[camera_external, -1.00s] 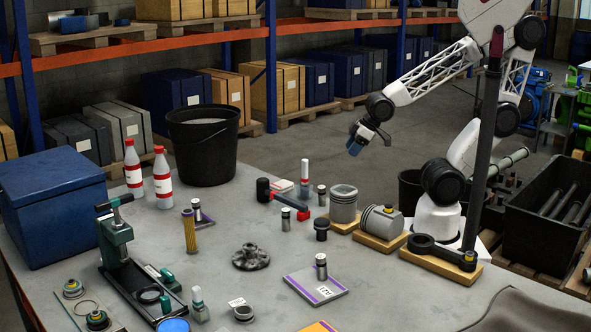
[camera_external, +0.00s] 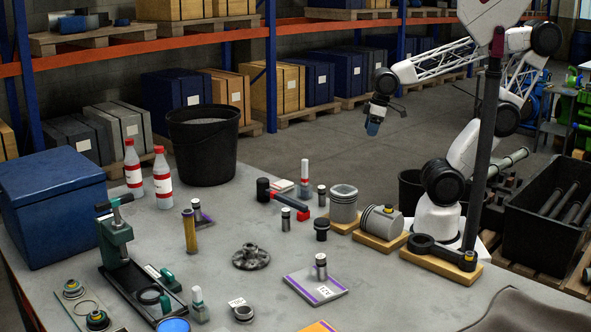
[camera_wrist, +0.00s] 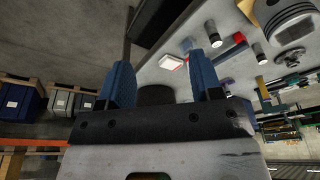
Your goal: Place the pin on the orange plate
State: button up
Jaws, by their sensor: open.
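Several short metal cylinders look like pins; I cannot tell which one is meant. One pin (camera_external: 286,220) and another pin (camera_external: 321,196) stand upright on the bench. A third pin (camera_external: 321,268) stands on a white, purple-edged plate (camera_external: 303,292), and a fourth (camera_external: 197,212) stands on a purple-edged piece at the left. An orange plate (camera_external: 318,328) shows only partly at the bottom edge. My gripper (camera_external: 372,128) is raised beyond the far side of the bench, apart from all of these. In the wrist view its blue fingers (camera_wrist: 160,72) are spread with nothing between them.
A red-and-black hammer (camera_external: 285,198), pistons on wooden blocks (camera_external: 381,242), a dark flanged part (camera_external: 251,257) and a green press (camera_external: 118,240) stand on the bench. A black bucket (camera_external: 203,150) and blue box (camera_external: 52,210) are at the left.

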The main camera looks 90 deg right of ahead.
jog(key=w+d+f+t+h, duration=0.1)
jog(key=w+d+f+t, duration=0.15)
jog(key=w+f, duration=0.45)
jog(key=n+t+y, duration=0.6)
jog(key=n+y, duration=0.1)
jog(key=y, duration=0.1)
send_near(322, 192)
notch_tip(322, 192, down, 3)
jog(key=w+d, duration=0.2)
jog(key=shift+s+a+f+y, duration=0.1)
jog(key=shift+s+a+y, duration=0.25)
jog(key=shift+a, duration=0.35)
jog(key=shift+x, duration=1.3)
